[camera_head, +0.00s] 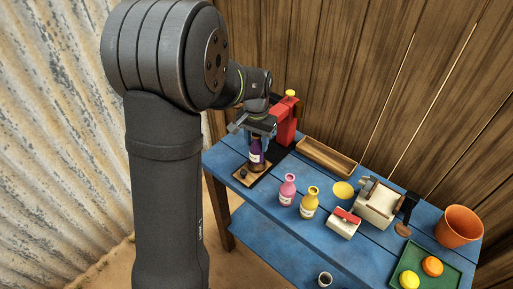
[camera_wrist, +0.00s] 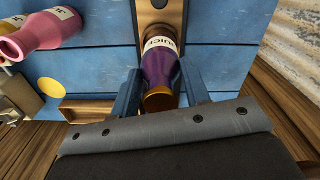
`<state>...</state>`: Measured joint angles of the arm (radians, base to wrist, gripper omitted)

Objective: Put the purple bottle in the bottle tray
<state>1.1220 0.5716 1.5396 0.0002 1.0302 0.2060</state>
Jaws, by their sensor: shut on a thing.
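The purple bottle (camera_head: 257,154), with a white label, is upright between the jaws of my gripper (camera_head: 262,135) at the left end of the blue table. In the wrist view, my gripper (camera_wrist: 160,88) is shut on the purple bottle (camera_wrist: 158,68), one blue-grey finger on each side of its upper part. The bottle is over or beside a small wooden board; I cannot tell whether it touches it. A long empty wooden tray (camera_head: 325,166), which looks like the bottle tray, lies along the back edge, right of the gripper. It shows partly in the wrist view (camera_wrist: 88,104).
A red stand (camera_head: 287,120) with a yellow top is just behind the gripper. A pink bottle (camera_head: 287,190) and a yellow bottle (camera_head: 310,203) stand right of it. A cream device (camera_head: 376,205), an orange pot (camera_head: 459,228) and a green tray (camera_head: 452,273) are farther right.

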